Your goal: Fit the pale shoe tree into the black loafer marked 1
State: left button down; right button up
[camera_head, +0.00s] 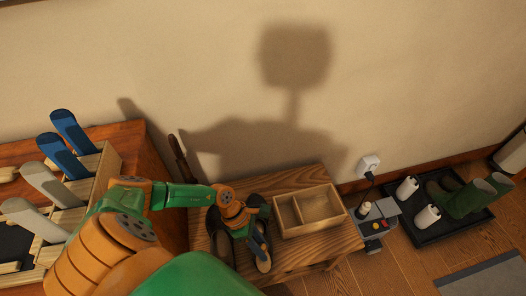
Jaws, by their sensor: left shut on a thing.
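My left gripper (243,226) is shut above the small wooden bench, among dark shoes. Just below its fingers is a narrow thing with a blue part and a tan end (263,264), which looks like a shoe tree held toe down. The fingers hide most of it. A black shoe (215,232) lies left of the gripper, and another dark shoe shows partly behind it. I cannot read a mark on either. Pale grey shoe trees (47,184) and blue ones (72,132) stand in the wooden rack (98,166) at left. My right gripper is not in view.
An open two-part wooden box (309,212) sits on the right of the bench (301,251). On the floor at right are a grey box with buttons (375,222) and a black tray (439,230) with white bottles and green boots (473,197). A wall stands behind.

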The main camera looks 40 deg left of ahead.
pick_arm(q)
jog(key=shift+w+a+f+b, duration=0.25)
jog(key=shift+w+a+b, duration=0.35)
jog(key=shift+w+a+f+b, duration=0.2)
jog(key=shift+w+a+b, duration=0.35)
jog(key=shift+w, duration=0.05)
jog(key=shift+w+a+f, duration=0.15)
jog(key=shift+w+a, duration=0.05)
jog(key=shift+w, duration=0.1)
jog(key=shift+d+f+t+y+p, duration=0.1)
jog(key=shift+f+t+y+p, duration=0.4)
jog(key=shift+s+d+f+m+t+y+p, duration=0.25)
jog(key=shift+d+f+m+t+y+p, duration=0.05)
jog(key=shift+f+p, duration=0.4)
jog(key=shift+s+d+f+t+y+p, duration=0.2)
jog(key=shift+s+f+t+y+p, duration=0.1)
jog(key=shift+f+p, duration=0.3)
jog(key=shift+d+f, duration=0.15)
jog(key=shift+f, duration=0.45)
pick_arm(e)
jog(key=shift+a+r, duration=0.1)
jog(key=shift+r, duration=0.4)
